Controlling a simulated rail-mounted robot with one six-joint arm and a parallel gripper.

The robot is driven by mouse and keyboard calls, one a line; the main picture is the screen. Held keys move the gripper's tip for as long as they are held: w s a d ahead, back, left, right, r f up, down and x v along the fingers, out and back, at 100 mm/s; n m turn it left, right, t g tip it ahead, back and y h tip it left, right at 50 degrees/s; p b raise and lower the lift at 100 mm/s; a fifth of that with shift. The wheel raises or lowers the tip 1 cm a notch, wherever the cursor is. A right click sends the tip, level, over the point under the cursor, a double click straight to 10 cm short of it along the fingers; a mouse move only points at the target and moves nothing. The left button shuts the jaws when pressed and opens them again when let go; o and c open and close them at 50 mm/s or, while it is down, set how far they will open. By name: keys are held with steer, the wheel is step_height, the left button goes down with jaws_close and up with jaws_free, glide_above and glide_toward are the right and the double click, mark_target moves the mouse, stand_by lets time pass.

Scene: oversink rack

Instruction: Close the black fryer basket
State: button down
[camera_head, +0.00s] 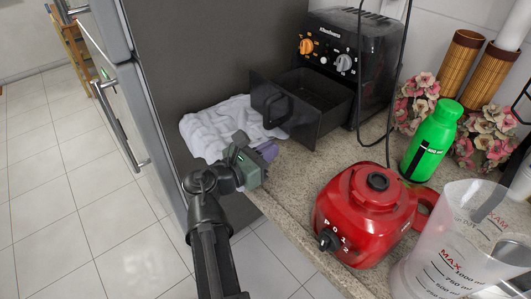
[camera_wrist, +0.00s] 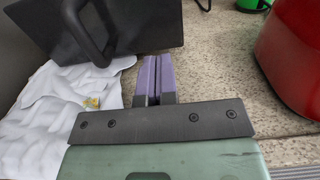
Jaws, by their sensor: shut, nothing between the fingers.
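The black fryer basket (camera_head: 318,93) is pulled out from the front of the black air fryer (camera_head: 361,50) at the back of the counter. Its front panel with a loop handle (camera_head: 275,104) faces left, toward a white cloth. In the wrist view the basket front (camera_wrist: 130,22) and its handle (camera_wrist: 88,32) fill the upper left. My gripper (camera_head: 268,150) is just in front of the basket, near the counter's front edge, and apart from it. Its purple fingers (camera_wrist: 157,75) are shut together and empty, pointing toward the right part of the basket front.
A crumpled white cloth (camera_head: 222,129) lies left of the basket. A red blender base (camera_head: 367,215) stands front right, with a green bottle (camera_head: 432,141) and a clear measuring jug (camera_head: 462,245) near it. A tall grey fridge (camera_head: 160,90) borders the left. Bare counter (camera_head: 310,165) lies between gripper and blender.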

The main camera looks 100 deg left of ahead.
mark_target(306, 130)
steer(key=x, duration=0.9)
steer(key=shift+w+a, duration=0.15)
steer(key=shift+a, duration=0.1)
